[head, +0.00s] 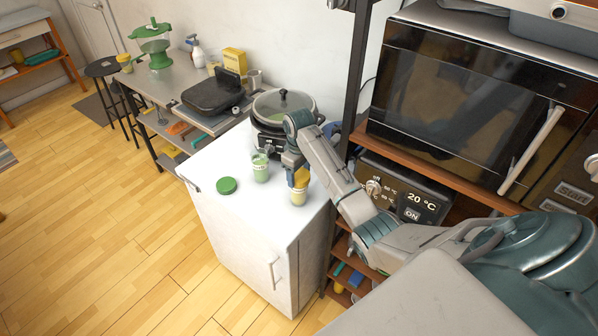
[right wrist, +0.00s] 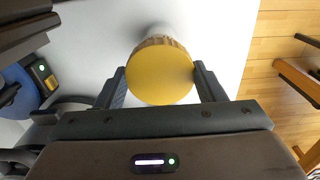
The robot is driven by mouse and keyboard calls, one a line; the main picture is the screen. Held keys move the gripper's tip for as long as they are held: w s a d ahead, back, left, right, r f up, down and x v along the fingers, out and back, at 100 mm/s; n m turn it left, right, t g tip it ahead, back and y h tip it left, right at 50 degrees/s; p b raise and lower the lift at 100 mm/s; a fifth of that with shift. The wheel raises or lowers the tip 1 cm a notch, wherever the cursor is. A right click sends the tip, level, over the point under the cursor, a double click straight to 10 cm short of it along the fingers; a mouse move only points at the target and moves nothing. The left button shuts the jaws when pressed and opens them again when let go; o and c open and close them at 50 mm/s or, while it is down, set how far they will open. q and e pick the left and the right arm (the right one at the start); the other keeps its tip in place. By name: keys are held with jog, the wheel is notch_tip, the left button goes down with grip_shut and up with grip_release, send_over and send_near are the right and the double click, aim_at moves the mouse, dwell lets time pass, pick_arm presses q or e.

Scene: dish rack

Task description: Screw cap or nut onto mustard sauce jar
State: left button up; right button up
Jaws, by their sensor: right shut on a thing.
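The mustard sauce jar (head: 298,197), pale yellow, stands upright near the right edge of the white cabinet top. A yellow cap (head: 301,178) is at the jar's mouth; I cannot tell whether it is threaded on. My right gripper (head: 296,168) points down over the jar and is shut on the cap. My left gripper is not in view.
A jar with green contents (head: 260,168) stands just left of the gripper, and a green lid (head: 227,185) lies at the left. A shelf with a microwave (head: 470,100) is at right. The front of the cabinet top (head: 245,215) is clear.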

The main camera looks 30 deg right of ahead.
dwell(0.5)
jog(key=shift+f+m, duration=0.1)
jog(key=shift+m, duration=2.2)
jog(key=shift+m, duration=2.3)
jog(key=m, duration=0.4)
jog(key=shift+m, duration=0.3)
